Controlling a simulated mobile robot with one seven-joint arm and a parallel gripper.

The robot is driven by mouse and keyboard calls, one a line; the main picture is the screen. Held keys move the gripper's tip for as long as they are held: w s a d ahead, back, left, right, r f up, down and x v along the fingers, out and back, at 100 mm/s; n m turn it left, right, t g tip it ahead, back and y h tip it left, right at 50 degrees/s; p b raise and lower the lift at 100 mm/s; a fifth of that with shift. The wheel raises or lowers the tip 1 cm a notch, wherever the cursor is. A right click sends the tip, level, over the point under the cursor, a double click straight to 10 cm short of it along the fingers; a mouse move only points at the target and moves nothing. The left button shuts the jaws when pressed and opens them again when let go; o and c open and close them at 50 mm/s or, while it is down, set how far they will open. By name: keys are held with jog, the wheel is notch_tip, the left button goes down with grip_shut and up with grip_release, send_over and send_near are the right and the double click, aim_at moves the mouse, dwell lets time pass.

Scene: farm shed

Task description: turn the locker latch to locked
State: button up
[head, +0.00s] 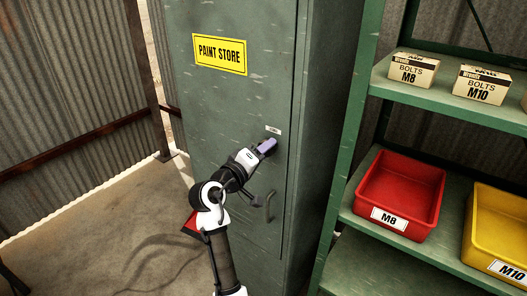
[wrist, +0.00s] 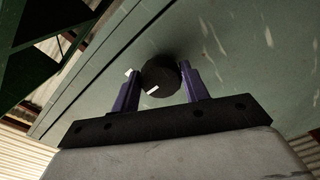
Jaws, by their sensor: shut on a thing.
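The green locker (head: 228,107) stands upright with a yellow "PAINT STORE" sign (head: 219,54) on its door. My gripper (head: 266,147) is at the door, just below a small white label (head: 273,130). In the wrist view, the latch (wrist: 160,77) is a round black knob with a white mark on its face. The two purple fingers of my gripper (wrist: 160,88) are shut on the knob, one on each side. A second white mark shows on the door beside the knob, at its upper left. In the head view my gripper hides the knob.
A bent door handle (head: 268,207) sits below my gripper. A green shelf rack (head: 356,110) stands close on the right, with a red bin (head: 400,190), a yellow bin (head: 497,225) and bolt boxes (head: 413,70). The floor (head: 110,230) at left is clear.

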jog(key=o, duration=1)
jog(key=shift+s, duration=0.1)
jog(key=b+v, duration=0.4)
jog(key=v, duration=0.9)
jog(key=shift+s+a+b, duration=0.25)
jog(key=shift+s+b, duration=0.05)
